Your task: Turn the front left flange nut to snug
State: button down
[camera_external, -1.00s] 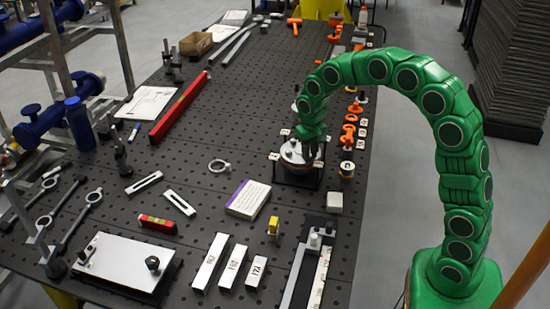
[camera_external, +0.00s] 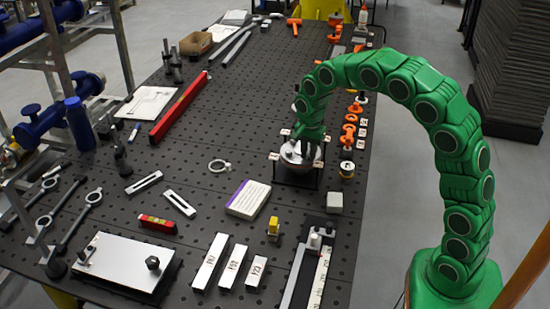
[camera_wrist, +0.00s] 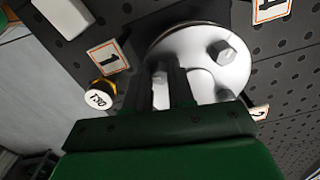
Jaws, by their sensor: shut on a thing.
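The round, pale metal flange (camera_external: 290,158) sits in a dark frame at the right side of the perforated table; its face (camera_wrist: 205,45) fills the middle of the wrist view. My gripper (camera_wrist: 170,75) points down at the flange near its edge, with its two dark fingers close together. It is shut on a flange nut, which the fingers mostly hide. Another nut (camera_wrist: 224,50) stands free on the flange face. My gripper also shows over the flange in the external view (camera_external: 303,143). I cannot tell how far the held nut is turned.
Numbered tags surround the flange, including a tag marked 1 (camera_wrist: 108,57). A yellow-rimmed white disc (camera_wrist: 100,96) lies nearby. Orange fittings (camera_external: 348,133) line the table's right edge. A white box (camera_external: 248,199) and a pale block (camera_external: 335,202) stand in front.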

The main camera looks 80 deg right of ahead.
jog(key=shift+w+d+r+m, duration=0.1)
jog(key=shift+m, duration=1.5)
jog(key=c, duration=1)
grip_release()
jog(key=shift+o, duration=0.2)
